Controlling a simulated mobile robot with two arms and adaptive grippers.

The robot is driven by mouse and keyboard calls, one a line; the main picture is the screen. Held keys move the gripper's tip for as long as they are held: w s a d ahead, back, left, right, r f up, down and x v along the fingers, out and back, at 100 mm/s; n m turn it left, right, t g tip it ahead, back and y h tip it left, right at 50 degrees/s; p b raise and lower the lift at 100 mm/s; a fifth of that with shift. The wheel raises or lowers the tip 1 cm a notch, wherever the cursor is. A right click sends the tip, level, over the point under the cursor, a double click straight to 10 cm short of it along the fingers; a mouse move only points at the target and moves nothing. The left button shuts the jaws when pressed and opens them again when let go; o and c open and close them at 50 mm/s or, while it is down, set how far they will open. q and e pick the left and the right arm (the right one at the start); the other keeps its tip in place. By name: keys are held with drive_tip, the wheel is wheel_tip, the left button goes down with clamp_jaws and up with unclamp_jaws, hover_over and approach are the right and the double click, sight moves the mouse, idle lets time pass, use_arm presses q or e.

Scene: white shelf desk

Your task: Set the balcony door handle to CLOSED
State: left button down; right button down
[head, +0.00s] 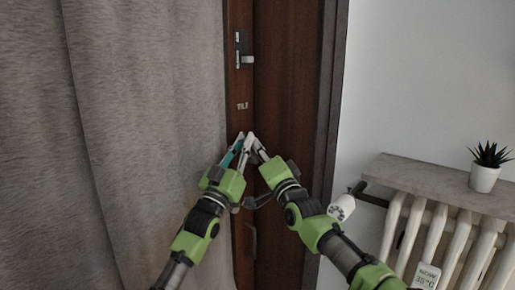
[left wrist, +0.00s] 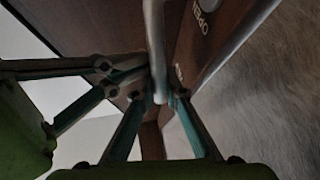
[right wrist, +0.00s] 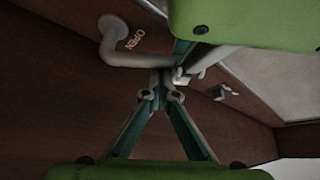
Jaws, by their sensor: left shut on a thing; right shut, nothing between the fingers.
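The door handle is a grey bar bent from a round base (right wrist: 113,27); the bar (right wrist: 150,61) runs to the right in the right wrist view. In the left wrist view the bar (left wrist: 154,45) comes down between my left fingers (left wrist: 160,88), which are shut on it. In the head view my left gripper (head: 242,140) is at the door and largely hides the handle. My right gripper (right wrist: 160,92) is shut and empty, just below the bar; in the head view it is right beside the left one. An OPEN label (right wrist: 130,39) is by the base. A TILT label (head: 242,106) is above the grippers.
A metal latch (head: 244,55) is higher on the brown door (head: 285,90). A grey curtain (head: 130,110) hangs close on the left. On the right, a shelf (head: 425,182) with a potted plant (head: 484,178) stands over a white radiator (head: 438,222).

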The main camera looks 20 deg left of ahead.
drive_tip(key=shift+f, duration=0.1)
use_arm(q)
drive_tip(key=shift+d, duration=0.1)
use_arm(e)
drive_tip(key=shift+s+a+f+n+y, duration=0.35)
drive_tip(key=shift+s+n+y, duration=0.05)
drive_tip(key=shift+s+n, duration=0.15)
use_arm(q)
drive_tip(key=c, duration=2)
unclamp_jaws()
drive_tip(key=shift+d, duration=0.1)
drive_tip(key=shift+c, duration=0.2)
use_arm(e)
drive_tip(key=shift+s+a+f, duration=0.1)
use_arm(q)
drive_tip(key=shift+f, duration=0.1)
